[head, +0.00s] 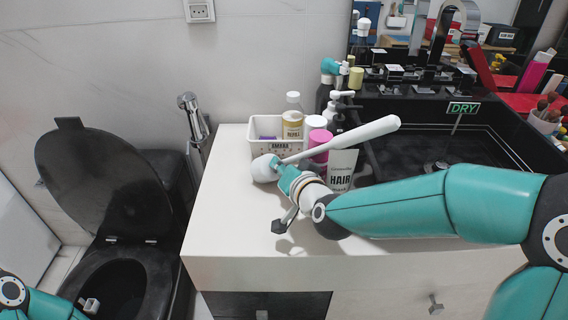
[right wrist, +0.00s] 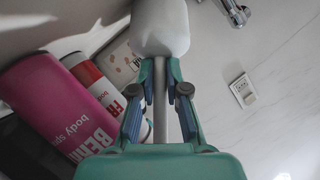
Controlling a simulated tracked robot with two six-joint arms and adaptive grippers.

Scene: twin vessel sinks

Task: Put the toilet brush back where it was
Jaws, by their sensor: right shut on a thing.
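The white toilet brush (head: 355,136) is in my right gripper (head: 284,178), above the white counter. Its thick handle slants up to the right and its rounded white head (head: 264,169) is at the left. In the right wrist view, the gripper's fingers (right wrist: 160,78) are shut on the thin shaft, just below the white head (right wrist: 161,27). My left arm enters at the bottom left of the head view, beside the toilet; the state of its gripper does not show clearly. I do not see a brush holder.
A white basket (head: 262,148), a pink bottle (head: 319,147) and a HAIR tube (head: 342,169) stand behind the brush. The black sink (head: 475,155) is at right, the open black toilet (head: 125,275) at left. The counter's front left (head: 220,225) is clear.

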